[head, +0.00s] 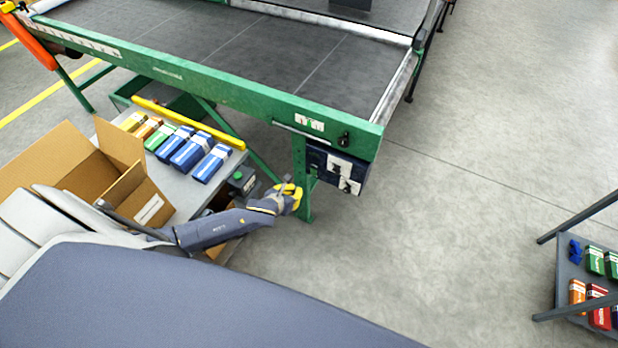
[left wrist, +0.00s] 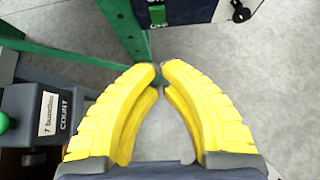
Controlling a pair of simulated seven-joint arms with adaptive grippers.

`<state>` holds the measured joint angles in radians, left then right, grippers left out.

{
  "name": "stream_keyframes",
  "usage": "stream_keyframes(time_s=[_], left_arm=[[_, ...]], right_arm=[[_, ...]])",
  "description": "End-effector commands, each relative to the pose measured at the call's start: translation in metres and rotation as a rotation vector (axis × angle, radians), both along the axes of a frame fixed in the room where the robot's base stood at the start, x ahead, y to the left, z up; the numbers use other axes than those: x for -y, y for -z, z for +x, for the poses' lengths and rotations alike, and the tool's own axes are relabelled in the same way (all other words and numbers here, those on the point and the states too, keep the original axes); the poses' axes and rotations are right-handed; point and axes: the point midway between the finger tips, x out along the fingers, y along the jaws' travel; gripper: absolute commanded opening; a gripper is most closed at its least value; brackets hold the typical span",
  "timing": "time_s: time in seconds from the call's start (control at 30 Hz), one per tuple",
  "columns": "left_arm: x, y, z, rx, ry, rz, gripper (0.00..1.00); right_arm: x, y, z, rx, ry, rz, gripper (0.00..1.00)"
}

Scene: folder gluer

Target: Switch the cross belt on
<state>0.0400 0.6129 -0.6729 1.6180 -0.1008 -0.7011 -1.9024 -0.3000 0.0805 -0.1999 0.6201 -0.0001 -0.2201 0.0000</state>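The cross belt (head: 280,50) is a dark belt in a green frame. A dark blue switch box (head: 319,160) with white labels hangs under its near right corner, beside a green leg (head: 301,180). The box also shows at the top of the left wrist view (left wrist: 192,10), with a switch and partly cut-off lettering that seems to read OFF. A black knob (head: 344,139) sits on the frame above the box. My left gripper (head: 296,193) is below and left of the box, apart from it. Its yellow fingertips (left wrist: 160,71) meet with nothing visible between them. My right gripper is not in view.
A grey table (head: 215,190) with several small cartons and an open cardboard box (head: 100,165) stands left of the gripper. A count box with a green button (left wrist: 35,115) is close to the left finger. A shelf (head: 572,250) stands far right. The floor between is clear.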

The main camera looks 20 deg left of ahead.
Motion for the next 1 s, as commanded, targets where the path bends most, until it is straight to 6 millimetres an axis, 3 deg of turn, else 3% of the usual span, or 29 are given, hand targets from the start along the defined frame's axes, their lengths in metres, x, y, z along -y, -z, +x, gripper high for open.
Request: stream_keyframes(time_s=[0.17, 0.8, 1.0], left_arm=[[0.000, 0.006, 0.009, 0.000, -0.001, 0.000, 0.00], [0.004, 0.058, 0.075, 0.000, -0.002, -0.001, 0.00], [0.005, 0.058, 0.098, 0.002, -0.001, -0.001, 0.00]], right_arm=[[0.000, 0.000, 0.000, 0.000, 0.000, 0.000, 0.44], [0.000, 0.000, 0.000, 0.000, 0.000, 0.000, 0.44], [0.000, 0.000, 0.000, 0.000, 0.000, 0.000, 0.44]])
